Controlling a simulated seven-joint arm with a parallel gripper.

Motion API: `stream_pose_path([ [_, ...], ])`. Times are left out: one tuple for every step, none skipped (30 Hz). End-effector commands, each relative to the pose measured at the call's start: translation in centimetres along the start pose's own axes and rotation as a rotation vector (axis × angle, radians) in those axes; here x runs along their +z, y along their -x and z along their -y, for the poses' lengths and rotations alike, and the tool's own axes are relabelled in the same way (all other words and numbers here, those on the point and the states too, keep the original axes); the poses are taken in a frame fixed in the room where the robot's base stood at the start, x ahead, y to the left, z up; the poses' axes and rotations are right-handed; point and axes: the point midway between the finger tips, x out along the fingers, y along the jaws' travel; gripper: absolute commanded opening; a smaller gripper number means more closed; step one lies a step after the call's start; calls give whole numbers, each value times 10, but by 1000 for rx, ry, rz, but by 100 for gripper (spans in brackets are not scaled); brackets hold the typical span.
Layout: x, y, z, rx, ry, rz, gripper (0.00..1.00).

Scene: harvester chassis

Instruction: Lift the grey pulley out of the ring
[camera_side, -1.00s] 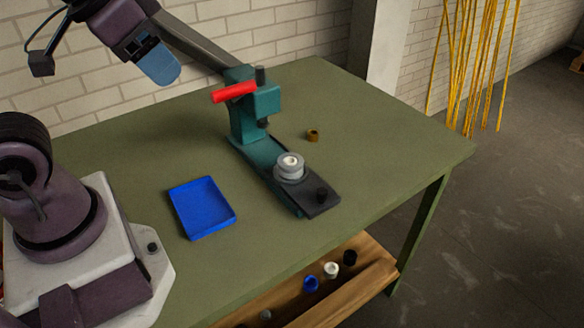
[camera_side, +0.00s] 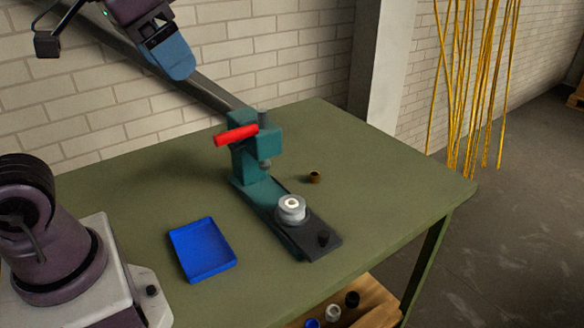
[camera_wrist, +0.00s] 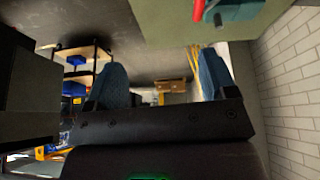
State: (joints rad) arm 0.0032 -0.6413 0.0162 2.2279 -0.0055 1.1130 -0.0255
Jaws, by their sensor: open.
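The grey pulley (camera_side: 292,203), a round piece with a pale centre, sits in the side view on the dark base plate of a teal press. The ring (camera_side: 293,219) appears as a grey round rim low around it; the exact seam between the two is too small to tell. My gripper (camera_side: 177,66) is high up at the upper left, well above and away from the pulley. In the wrist view its two blue fingers (camera_wrist: 163,80) stand wide apart with nothing between them. The pulley does not show clearly in the wrist view.
The teal press (camera_side: 250,150) with a red handle (camera_side: 236,135) stands behind the pulley. A blue tray (camera_side: 203,250) lies left, a small brown ring-like part (camera_side: 314,177) right. The green table (camera_side: 390,190) is otherwise clear.

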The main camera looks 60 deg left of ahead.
Motion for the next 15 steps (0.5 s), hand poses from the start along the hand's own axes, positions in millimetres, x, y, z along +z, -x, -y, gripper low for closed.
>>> stream_pose_path([
  [-12, 0, 1, 3, 19, 24, 78],
  [-19, 0, 2, 4, 32, 38, 78],
  [-29, -1, 3, 5, 47, 58, 78],
  [-36, -2, 3, 5, 60, 74, 78],
  [-44, -3, 4, 5, 74, 90, 78],
  [-55, -5, 6, 5, 94, 113, 78],
  [-64, -7, 7, 4, 109, 130, 78],
  [-73, -10, 8, 2, 126, 151, 78],
  [-86, -15, 10, -2, 149, 177, 78],
  [-96, -19, 12, -5, 165, 198, 78],
  [-105, -24, 13, -10, 183, 218, 78],
  [-116, -30, 15, -16, 202, 242, 78],
  [-123, -34, 16, -21, 215, 258, 78],
  [-129, -38, 17, -25, 228, 271, 78],
  [-136, -43, 18, -31, 241, 289, 78],
])
